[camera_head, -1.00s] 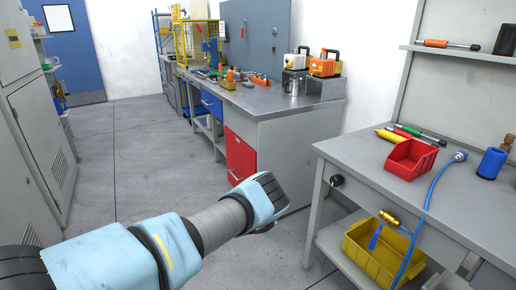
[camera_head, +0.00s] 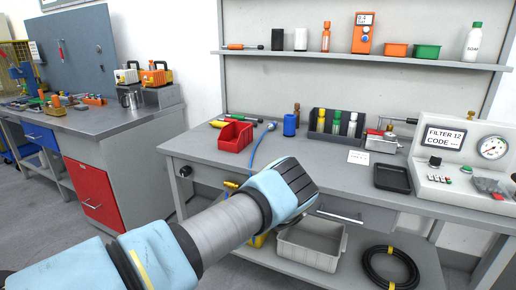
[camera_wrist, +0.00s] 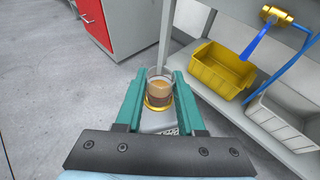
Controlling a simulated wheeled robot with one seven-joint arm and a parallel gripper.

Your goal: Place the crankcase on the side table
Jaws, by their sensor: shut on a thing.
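In the wrist view my gripper (camera_wrist: 160,103) is shut on a part with a clear cup of amber-brown content, a gold ring and a grey body, which I take to be the crankcase (camera_wrist: 159,91). The part is held above the floor, beside the bench's lower shelf. In the head view my arm's end blocks sight of the fingers and the part. A grey table (camera_head: 105,128) with blue and red drawers stands at the left. A grey workbench (camera_head: 215,156) with test gear fills the middle and right. Neither is marked as the side table.
On the workbench are a red bin (camera_head: 236,136), a blue cylinder (camera_head: 290,124), a bottle rack (camera_head: 336,128), a black tray (camera_head: 392,178) and a gauge panel (camera_head: 465,160). The lower shelf holds a yellow bin (camera_wrist: 220,70) and a grey bin (camera_head: 311,243). Bare bench top shows in front of the rack.

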